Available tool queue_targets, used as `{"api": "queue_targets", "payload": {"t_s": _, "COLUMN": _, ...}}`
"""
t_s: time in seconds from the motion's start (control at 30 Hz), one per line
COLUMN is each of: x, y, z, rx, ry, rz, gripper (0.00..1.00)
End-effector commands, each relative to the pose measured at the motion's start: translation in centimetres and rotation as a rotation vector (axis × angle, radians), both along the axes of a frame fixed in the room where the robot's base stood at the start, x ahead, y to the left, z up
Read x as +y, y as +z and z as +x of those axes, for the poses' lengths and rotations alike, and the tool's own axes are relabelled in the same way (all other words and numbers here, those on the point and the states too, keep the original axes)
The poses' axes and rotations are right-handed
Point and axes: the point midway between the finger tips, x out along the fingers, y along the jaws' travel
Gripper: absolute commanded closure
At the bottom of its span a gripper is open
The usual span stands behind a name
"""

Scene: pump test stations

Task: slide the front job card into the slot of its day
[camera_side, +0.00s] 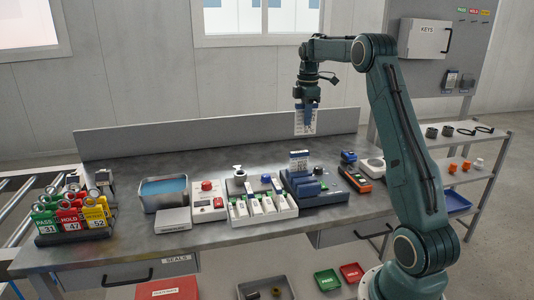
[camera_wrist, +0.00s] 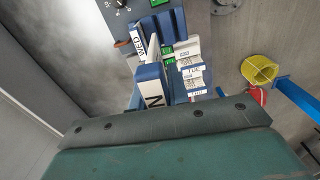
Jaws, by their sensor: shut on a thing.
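My gripper (camera_side: 306,105) is high over the back of the bench, shut on a white job card (camera_side: 306,127). The card hangs upright below the fingers, clear of everything under it. In the wrist view, a near blue and white piece (camera_wrist: 152,92) shows a letter N; the rest of its word is hidden. In the wrist view, a label (camera_wrist: 137,38) reads WED beside the rack's blue ridges (camera_wrist: 163,27).
White labelled blocks (camera_side: 262,206) stand left of the rack. A control box with a red button (camera_side: 207,202), a blue-filled tray (camera_side: 164,194) and coloured tags (camera_side: 70,215) are farther left. An orange and dark device (camera_side: 355,178) stands right of the rack. A low back panel (camera_side: 220,135) edges the bench.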

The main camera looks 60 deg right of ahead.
Motion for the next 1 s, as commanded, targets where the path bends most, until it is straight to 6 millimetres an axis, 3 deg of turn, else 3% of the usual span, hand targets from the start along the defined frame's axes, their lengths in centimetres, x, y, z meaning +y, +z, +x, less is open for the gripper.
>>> {"api": "queue_targets", "payload": {"t_s": 0.27, "x": 1.2, "y": -1.2, "z": 0.4, "rx": -0.001, "ry": -0.195, "rz": -0.001, "gripper": 1.00}}
{"api": "queue_targets", "payload": {"t_s": 1.0, "x": 6.0, "y": -5.9, "z": 0.9, "rx": -0.001, "ry": -0.938, "rz": -0.001, "gripper": 1.00}}
